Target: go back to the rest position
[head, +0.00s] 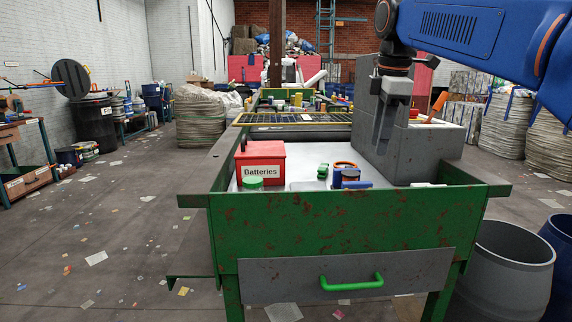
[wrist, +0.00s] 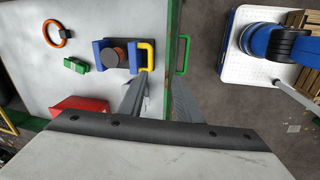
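My gripper (head: 382,140) hangs below the blue arm at the upper right of the head view, fingers down, in front of a grey block. In the wrist view its two grey fingers (wrist: 156,98) stand apart with nothing seen between them. It is above the near part of the table, clear of the small objects. The table (head: 330,235) has a green, rusty frame. Its drawer front with a green handle (head: 351,283) looks shut.
A red "Batteries" box (head: 262,165), a green battery-like piece (wrist: 76,65), an orange ring (wrist: 54,33) and a blue holder (wrist: 101,55) with a dark-topped cylinder are on the table. The tall grey block (head: 428,140) stands at right. Bins (head: 503,270) stand on the floor.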

